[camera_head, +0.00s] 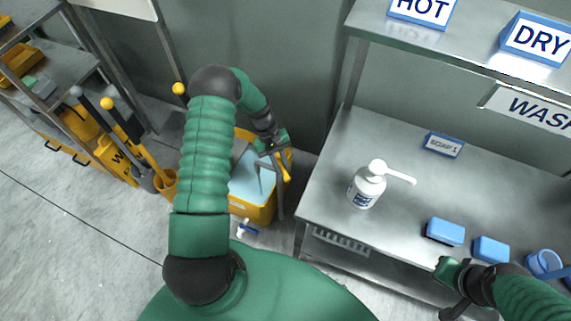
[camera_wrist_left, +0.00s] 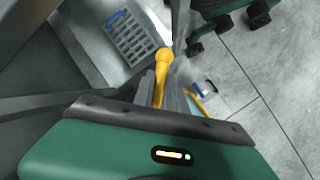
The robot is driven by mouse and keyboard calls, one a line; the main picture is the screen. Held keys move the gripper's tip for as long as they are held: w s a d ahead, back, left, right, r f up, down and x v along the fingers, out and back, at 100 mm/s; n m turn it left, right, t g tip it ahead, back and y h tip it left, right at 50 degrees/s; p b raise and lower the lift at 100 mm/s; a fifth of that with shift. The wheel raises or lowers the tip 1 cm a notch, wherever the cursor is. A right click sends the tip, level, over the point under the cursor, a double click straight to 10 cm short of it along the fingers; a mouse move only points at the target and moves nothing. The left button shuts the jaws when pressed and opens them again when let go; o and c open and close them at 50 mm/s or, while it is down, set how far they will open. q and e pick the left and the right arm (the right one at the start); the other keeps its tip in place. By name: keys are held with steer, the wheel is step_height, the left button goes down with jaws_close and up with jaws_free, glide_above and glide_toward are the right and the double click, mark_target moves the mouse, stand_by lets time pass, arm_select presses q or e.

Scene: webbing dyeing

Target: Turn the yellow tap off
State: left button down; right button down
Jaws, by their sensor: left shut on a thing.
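The yellow tap (camera_head: 285,168) is by the yellow tub, beside the left end of the steel bench. In the left wrist view its yellow lever (camera_wrist_left: 162,68) with a round knob sticks out past the edge of my gripper. My left gripper (camera_head: 274,147) is shut on the tap's lever; its fingertips are mostly hidden. My right gripper (camera_head: 452,287) is over the bench's front edge at lower right, apart from the tap, and its jaw gap is unclear.
The yellow tub (camera_head: 258,213) holds light blue liquid. A white pump bottle (camera_head: 367,185), blue blocks (camera_head: 445,231) and a blue cup (camera_head: 543,262) stand on the steel bench (camera_head: 400,190). A blue-and-white valve (camera_head: 246,229) is low beside the tub.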

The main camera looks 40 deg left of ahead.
arm_select(q)
steer(key=shift+s+a+m+g+y+b, duration=0.35)
steer(key=shift+a+m+g, duration=0.2)
steer(key=shift+m, duration=0.8)
steer(key=shift+s+a+m+g+y+b, duration=0.25)
steer(key=shift+a+m+g, duration=0.3)
steer(key=shift+m, duration=0.85)
steer(key=shift+s+a+m+g+y+b, duration=0.35)
steer(key=shift+a+m+g, duration=0.2)
steer(key=shift+m, duration=0.8)
steer(key=shift+r, duration=0.1)
steer(key=c, duration=1.3)
jaws_free()
steer(key=shift+c, duration=0.2)
steer(key=v, duration=1.6)
steer(key=shift+a+r, duration=0.2)
steer(key=shift+r, duration=0.1)
steer(key=shift+w, duration=0.15)
